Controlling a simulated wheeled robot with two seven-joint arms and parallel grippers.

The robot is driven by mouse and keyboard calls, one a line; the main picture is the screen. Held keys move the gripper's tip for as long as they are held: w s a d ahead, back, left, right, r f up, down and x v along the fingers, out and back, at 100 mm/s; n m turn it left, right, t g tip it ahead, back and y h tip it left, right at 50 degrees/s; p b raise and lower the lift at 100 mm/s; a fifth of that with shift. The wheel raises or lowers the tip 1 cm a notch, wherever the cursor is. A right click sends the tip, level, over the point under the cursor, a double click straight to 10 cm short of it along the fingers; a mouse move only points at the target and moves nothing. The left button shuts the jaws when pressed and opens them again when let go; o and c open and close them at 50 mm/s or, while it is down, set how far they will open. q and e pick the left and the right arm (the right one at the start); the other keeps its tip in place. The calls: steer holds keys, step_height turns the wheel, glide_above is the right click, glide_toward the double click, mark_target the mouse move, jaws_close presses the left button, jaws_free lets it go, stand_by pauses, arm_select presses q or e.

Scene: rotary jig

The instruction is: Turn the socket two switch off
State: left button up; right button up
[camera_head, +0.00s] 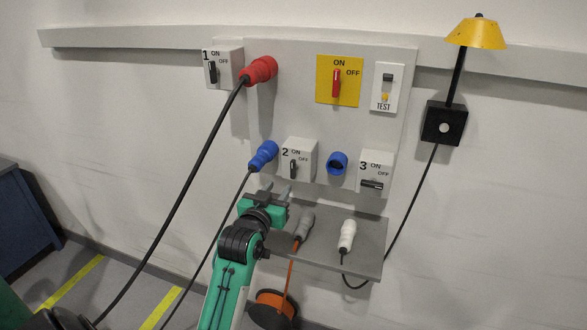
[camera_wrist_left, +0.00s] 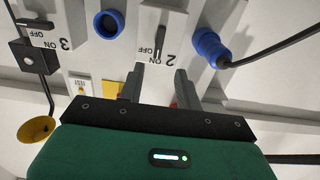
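The socket two switch (camera_head: 298,158) is a white box marked 2 on the grey panel, with ON at the top and OFF to the right. Its black knob (camera_head: 293,168) stands upright, in line with ON. The box also shows upside down in the left wrist view (camera_wrist_left: 178,22), its knob (camera_wrist_left: 160,40) ahead of and between my fingers. A blue plug (camera_head: 263,156) sits at the box's left side. My left gripper (camera_head: 279,189) is open and empty, just below the box and apart from the knob. My right gripper is not in view.
Close by are a blue socket (camera_head: 337,163) and switch 3 (camera_head: 376,171). A grey shelf (camera_head: 365,262) with a grey connector (camera_head: 305,226) and a white connector (camera_head: 347,236) juts out below. Higher are switch 1 (camera_head: 222,68), a red plug (camera_head: 261,70) and a yellow switch plate (camera_head: 325,88). Cables hang left.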

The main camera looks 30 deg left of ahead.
mark_target(292, 169)
arm_select(q)
steer(key=p+x, duration=0.2)
steer(key=x, duration=0.7)
steer(key=shift+d+r, duration=0.1)
steer(key=shift+w+p, duration=0.35)
steer(key=shift+w, duration=0.3)
jaws_close()
